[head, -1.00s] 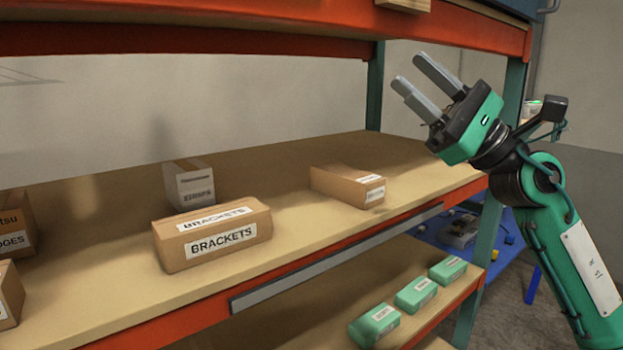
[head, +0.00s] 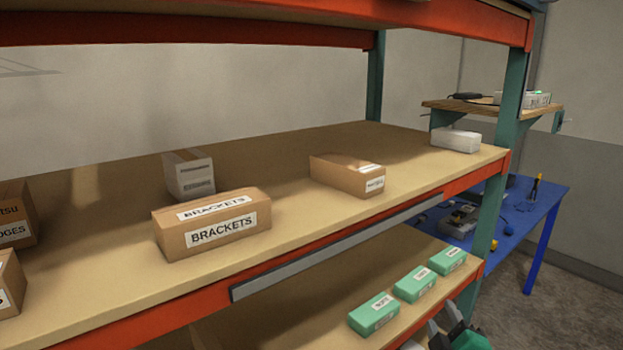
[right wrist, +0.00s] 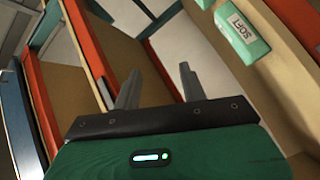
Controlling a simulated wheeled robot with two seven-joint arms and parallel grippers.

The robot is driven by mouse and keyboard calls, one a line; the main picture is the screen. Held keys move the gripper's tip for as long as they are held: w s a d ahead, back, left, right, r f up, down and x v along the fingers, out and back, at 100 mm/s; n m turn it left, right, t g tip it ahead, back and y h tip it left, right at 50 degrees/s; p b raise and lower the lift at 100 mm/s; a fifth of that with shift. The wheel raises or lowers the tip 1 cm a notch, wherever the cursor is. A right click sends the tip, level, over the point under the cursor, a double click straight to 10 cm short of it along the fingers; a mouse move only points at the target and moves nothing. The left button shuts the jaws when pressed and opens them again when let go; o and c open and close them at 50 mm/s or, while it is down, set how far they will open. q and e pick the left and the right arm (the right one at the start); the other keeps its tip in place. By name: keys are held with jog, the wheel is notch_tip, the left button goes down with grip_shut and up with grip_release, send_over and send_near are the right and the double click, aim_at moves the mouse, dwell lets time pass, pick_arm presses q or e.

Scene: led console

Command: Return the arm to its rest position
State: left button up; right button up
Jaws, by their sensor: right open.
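My right gripper (head: 447,332) shows only in part at the bottom edge of the head view, low in front of the lower shelf and right of the green boxes. In the right wrist view my right gripper (right wrist: 158,88) has its two fingers well apart, with nothing between them. It is open and empty. The rest of the right arm is out of the head view. My left gripper is not in view.
A BRACKETS box (head: 213,224), a smaller brown box (head: 345,176) and a white box (head: 455,140) stand on the upper shelf (head: 290,215). Green boxes (head: 414,284) line the lower shelf. A blue table (head: 520,215) stands behind at right.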

jog(key=s+f+m+g, duration=0.6)
jog(key=s+f+g, duration=0.2)
jog(key=s+f, duration=0.75)
jog(key=s+a+f+m+g+y, duration=0.25)
jog(key=s+f+g, duration=0.5)
jog(key=s, duration=0.65)
notch_tip(320, 180, down, 33)
jog(key=s+d+f, duration=0.1)
jog(key=s+f, duration=0.8)
jog(key=s+d+f, duration=0.2)
jog(key=s+f, duration=0.8)
jog(key=shift+s+d+g+h, duration=0.25)
jog(key=shift+d+g+h, duration=0.1)
jog(key=shift+g, duration=0.1)
